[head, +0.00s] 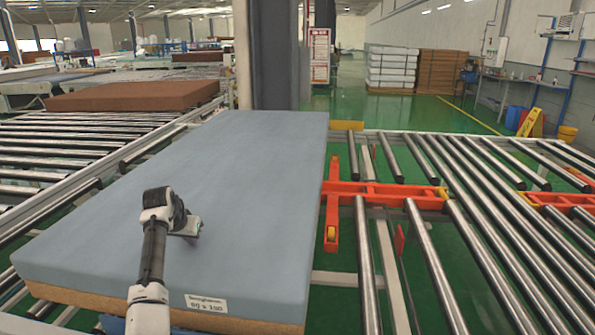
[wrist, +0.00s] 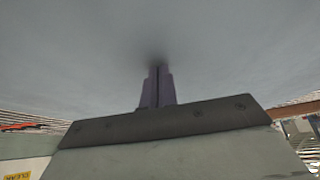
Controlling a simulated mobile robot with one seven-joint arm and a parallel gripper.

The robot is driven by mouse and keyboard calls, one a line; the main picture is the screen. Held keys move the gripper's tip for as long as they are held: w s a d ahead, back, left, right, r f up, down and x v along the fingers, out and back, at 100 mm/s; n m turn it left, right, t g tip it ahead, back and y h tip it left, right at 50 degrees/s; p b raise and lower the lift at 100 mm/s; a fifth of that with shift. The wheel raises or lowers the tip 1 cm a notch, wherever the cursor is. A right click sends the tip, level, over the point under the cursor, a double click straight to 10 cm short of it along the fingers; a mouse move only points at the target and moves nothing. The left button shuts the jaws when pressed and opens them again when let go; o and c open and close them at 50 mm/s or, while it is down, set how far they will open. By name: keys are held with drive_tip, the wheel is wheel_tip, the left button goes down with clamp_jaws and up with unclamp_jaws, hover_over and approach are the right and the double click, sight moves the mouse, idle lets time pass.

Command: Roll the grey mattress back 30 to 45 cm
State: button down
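The grey mattress (head: 235,185) is a blue-grey slab with a tan lower layer and a white label on its near side. It lies flat on the rollers in the left and middle of the head view. My gripper (head: 194,237) is over the near left part of its top face, pointing down at it. In the wrist view the grey surface (wrist: 70,60) fills the upper part. The two fingers (wrist: 156,88) are together there, with nothing seen between them. A dark shadow lies at their tips, which are at or very close to the surface.
Bare metal rollers (head: 430,260) with an orange transfer frame (head: 385,193) lie right of the mattress. A brown slab (head: 135,95) rests on the left conveyor. A grey column (head: 270,55) stands behind the mattress's far end. Stacked slabs (head: 393,70) are far back.

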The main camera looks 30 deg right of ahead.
sight(184, 243)
drive_tip(key=shift+w+a+f, duration=0.3)
drive_tip(key=shift+a+f, duration=0.1)
drive_tip(key=shift+a, duration=0.15)
drive_tip(key=shift+w+a+r, duration=0.1)
drive_tip(key=shift+w+a, duration=0.15)
drive_tip(key=shift+a, duration=0.1)
drive_tip(key=shift+w+a, duration=0.4)
drive_tip(key=shift+a, duration=0.15)
drive_tip(key=shift+s+d, duration=0.1)
drive_tip(key=shift+d, duration=0.05)
